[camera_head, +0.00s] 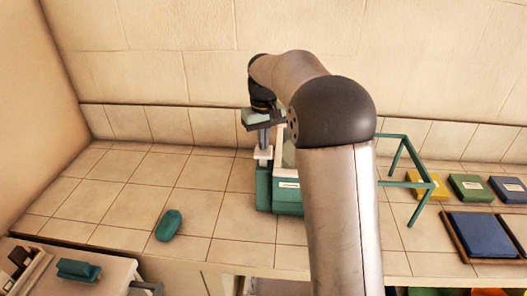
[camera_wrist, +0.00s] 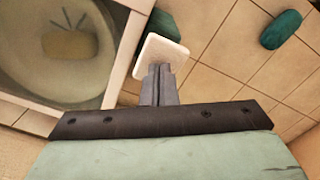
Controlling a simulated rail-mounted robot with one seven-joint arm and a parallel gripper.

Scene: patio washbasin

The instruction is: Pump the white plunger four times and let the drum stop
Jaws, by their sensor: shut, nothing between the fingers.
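The white plunger (camera_head: 263,154) is a small square pad on the left side of the green machine (camera_head: 264,191). It also shows in the wrist view (camera_wrist: 168,27), just beyond my fingertips. My gripper (camera_head: 263,146) points down over the pad with its fingers together and nothing held. In the wrist view my fingertips (camera_wrist: 158,68) overlap the pad's near edge; I cannot tell whether they touch it. The round drum (camera_wrist: 35,78) is beside the plunger in the wrist view, with a yellowish piece (camera_wrist: 70,45) inside. My arm hides most of the drum in the head view, and its motion cannot be told.
A teal oval object (camera_head: 168,225) lies on the tiles to the left. A green frame (camera_head: 408,184) stands right of the machine. Yellow (camera_head: 427,186), green (camera_head: 470,188) and blue (camera_head: 507,189) blocks and a blue-filled tray (camera_head: 459,251) are farther right. The left tiles are mostly clear.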

